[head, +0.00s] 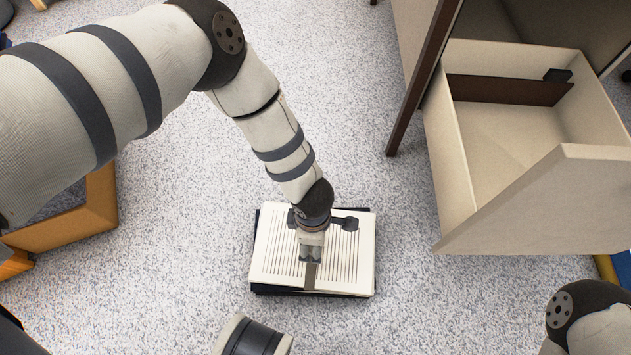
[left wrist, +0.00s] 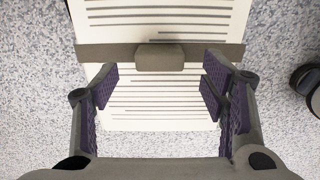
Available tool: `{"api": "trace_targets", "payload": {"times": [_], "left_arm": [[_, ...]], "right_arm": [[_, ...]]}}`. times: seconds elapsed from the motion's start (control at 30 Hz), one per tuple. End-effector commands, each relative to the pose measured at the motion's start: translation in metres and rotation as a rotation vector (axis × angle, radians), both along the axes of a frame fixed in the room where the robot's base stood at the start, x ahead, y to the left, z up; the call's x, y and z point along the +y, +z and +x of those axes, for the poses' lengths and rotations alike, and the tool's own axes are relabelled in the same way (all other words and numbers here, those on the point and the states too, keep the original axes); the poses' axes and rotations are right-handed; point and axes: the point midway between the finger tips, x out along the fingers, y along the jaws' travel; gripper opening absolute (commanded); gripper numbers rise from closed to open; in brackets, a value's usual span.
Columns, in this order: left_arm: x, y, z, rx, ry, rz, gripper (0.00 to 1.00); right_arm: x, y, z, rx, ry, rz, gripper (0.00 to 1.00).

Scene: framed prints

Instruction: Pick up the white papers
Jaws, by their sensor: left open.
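The white papers (head: 345,260) lie as a stack on the floor, printed with dark lines. A dark sheet or cover shows under their edges. A grey-brown band (head: 311,276) with a small block on it crosses them. In the left wrist view the papers (left wrist: 160,118) show with the band (left wrist: 112,53) running across. My left gripper (head: 311,254) is over the middle of the papers, pointing down. Its fingers (left wrist: 158,88) are spread with nothing held between them. I cannot tell whether the fingertips touch the papers.
An open, mostly empty cream drawer (head: 510,135) juts out at the right, above the floor. An orange-brown wooden piece (head: 95,205) stands at the left. The speckled floor (head: 400,300) around the papers is clear. My right arm shows at the lower right.

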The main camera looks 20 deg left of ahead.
Motion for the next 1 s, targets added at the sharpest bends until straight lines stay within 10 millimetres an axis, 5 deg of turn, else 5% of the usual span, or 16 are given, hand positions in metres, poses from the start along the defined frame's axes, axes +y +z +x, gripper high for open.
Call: {"api": "trace_targets", "payload": {"times": [0.13, 0.37, 0.67, 1.0], "left_arm": [[-0.003, -0.036, -0.001, 0.006, 0.001, 0.000, 0.67], [-0.003, -0.037, 0.001, 0.001, 0.000, 0.000, 0.67], [-0.002, -0.037, 0.001, 0.001, 0.000, 0.001, 0.01], [-0.002, -0.027, 0.002, -0.001, 0.000, -0.001, 0.00]], "right_arm": [[-0.001, -0.013, -0.006, 0.034, 0.003, 0.001, 0.40], [-0.001, -0.012, -0.007, 0.037, 0.005, 0.001, 0.40], [-0.001, -0.012, -0.007, 0.036, 0.004, 0.002, 0.40], [-0.001, -0.009, -0.006, 0.028, 0.003, 0.001, 0.40]]}}
